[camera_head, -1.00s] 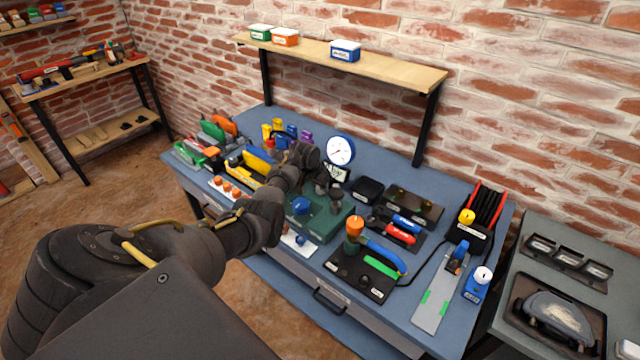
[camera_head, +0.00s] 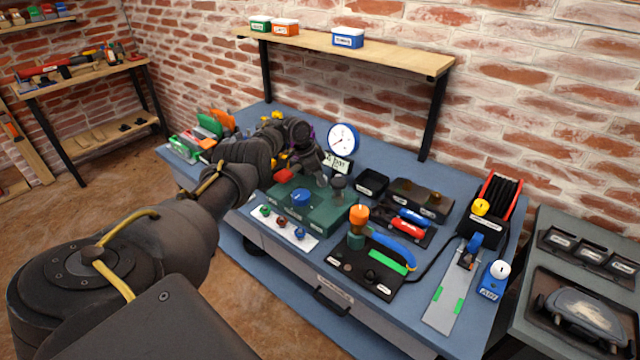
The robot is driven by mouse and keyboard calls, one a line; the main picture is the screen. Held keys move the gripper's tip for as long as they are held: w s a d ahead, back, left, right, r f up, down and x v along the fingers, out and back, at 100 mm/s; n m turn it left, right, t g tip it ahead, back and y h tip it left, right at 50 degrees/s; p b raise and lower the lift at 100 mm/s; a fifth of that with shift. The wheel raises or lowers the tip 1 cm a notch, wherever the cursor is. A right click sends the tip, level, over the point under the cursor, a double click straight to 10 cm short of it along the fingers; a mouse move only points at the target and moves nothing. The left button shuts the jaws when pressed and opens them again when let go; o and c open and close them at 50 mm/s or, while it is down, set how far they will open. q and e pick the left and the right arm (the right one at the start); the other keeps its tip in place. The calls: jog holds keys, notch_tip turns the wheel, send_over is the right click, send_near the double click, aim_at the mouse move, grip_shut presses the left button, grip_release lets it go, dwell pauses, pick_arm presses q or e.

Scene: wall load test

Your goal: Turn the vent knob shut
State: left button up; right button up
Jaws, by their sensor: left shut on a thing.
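The green box (camera_head: 288,211) stands mid-bench, with a blue knob (camera_head: 301,197) on top and a dark grey round part (camera_head: 338,184) at its right rear. A round white gauge (camera_head: 342,139) with a blue rim stands behind it, above a small dial plate (camera_head: 338,165). My left gripper (camera_head: 321,179) reaches down over the rear of the green box, between the blue knob and the grey part. It is shut on a small part there, which I take as the vent knob; the jaws hide it. A red part (camera_head: 283,175) shows beside the gripper. My right gripper is out of view.
A white strip (camera_head: 285,234) with small coloured knobs lies in front of the box. A black board (camera_head: 355,270) with an orange-topped tool stands to its right. A black tray (camera_head: 371,184) lies behind. The wooden shelf (camera_head: 390,55) overhangs the bench's rear.

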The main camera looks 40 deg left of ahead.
pick_arm(q)
jog(key=shift+m+b, duration=0.3)
jog(key=shift+b, duration=0.05)
jog(key=o, duration=1)
jog(key=shift+w+d, duration=0.1)
jog(key=p+v, duration=0.1)
jog(key=v, duration=1)
jog(key=shift+w+f, duration=0.1)
